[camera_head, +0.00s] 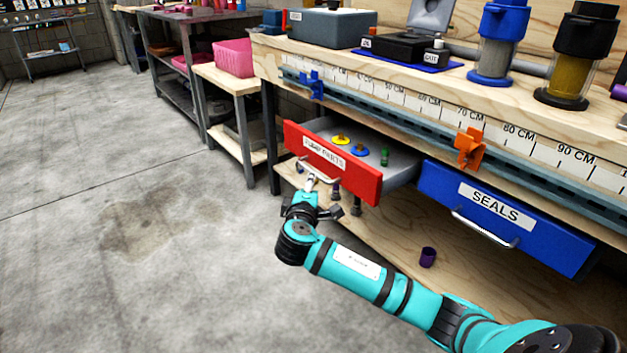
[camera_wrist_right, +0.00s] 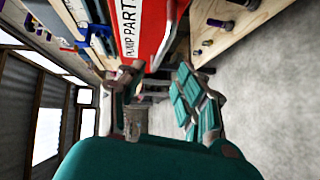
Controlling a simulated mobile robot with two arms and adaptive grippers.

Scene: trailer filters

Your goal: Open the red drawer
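The red drawer (camera_head: 330,163), labelled PUMP PARTS, stands pulled out from under the workbench, and its grey inside shows. It holds yellow, blue and green parts. Its metal handle (camera_head: 318,173) is on the front. My right gripper (camera_head: 317,196) is just in front of and below this handle, with one finger close to it; I cannot tell whether they touch. In the right wrist view, the fingers (camera_wrist_right: 160,95) are spread apart with nothing clearly held between them. The red drawer front (camera_wrist_right: 143,30) is just beyond them there. My left gripper is not in view.
A closed-looking blue drawer (camera_head: 500,215), labelled SEALS, is to the right. A pink bin (camera_head: 233,58) sits on a side table. The concrete floor at left is clear.

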